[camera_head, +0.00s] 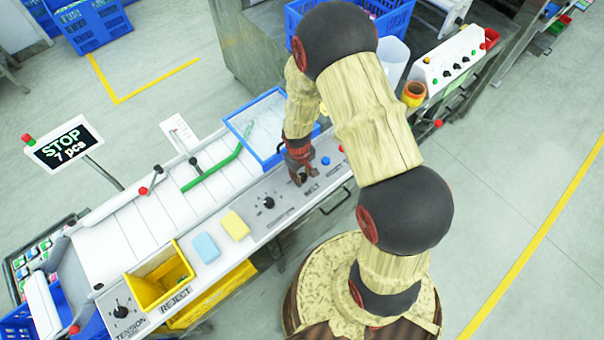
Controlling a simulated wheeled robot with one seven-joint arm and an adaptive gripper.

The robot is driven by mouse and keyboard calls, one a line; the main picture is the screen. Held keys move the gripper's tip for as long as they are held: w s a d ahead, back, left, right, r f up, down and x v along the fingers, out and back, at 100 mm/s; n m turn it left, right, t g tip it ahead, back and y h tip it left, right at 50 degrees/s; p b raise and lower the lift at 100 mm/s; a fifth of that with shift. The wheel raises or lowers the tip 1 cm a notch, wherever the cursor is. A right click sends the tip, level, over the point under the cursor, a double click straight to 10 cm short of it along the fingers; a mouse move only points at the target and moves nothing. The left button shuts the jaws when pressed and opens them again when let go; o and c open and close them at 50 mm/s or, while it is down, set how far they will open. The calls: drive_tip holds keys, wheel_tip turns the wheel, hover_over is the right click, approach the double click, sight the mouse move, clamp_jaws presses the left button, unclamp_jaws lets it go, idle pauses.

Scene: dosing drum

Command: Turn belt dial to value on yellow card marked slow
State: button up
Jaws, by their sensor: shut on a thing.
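My gripper (299,177) points down at the control panel, directly behind the "BELT" label (312,188). It is shut on the belt dial, which its fingers mostly hide; the dial's pointer and scale cannot be read. A flat yellow piece (236,225) lies on the panel to the left, beside a light blue one (206,248). No writing is legible on the yellow piece, so I cannot tell if it is the card marked slow. A small white sign (180,132) stands behind the conveyor, its text too small to read.
Another black dial (268,203) sits just left of my gripper, and a tension dial (121,312) at the panel's left end. Blue (325,161) and red buttons are close on the right. A blue tray (262,152) is behind. A display (65,145) reads "STOP 7 pcs".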

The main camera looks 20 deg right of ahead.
drive_tip(key=shift+n, duration=0.7)
drive_tip(key=o, duration=1.1)
drive_tip(key=shift+o, duration=0.3)
drive_tip(key=shift+r, duration=0.1)
wheel_tip(320, 180, up, 12)
drive_tip(key=shift+s+a, duration=0.15)
drive_tip(key=shift+a, duration=0.2)
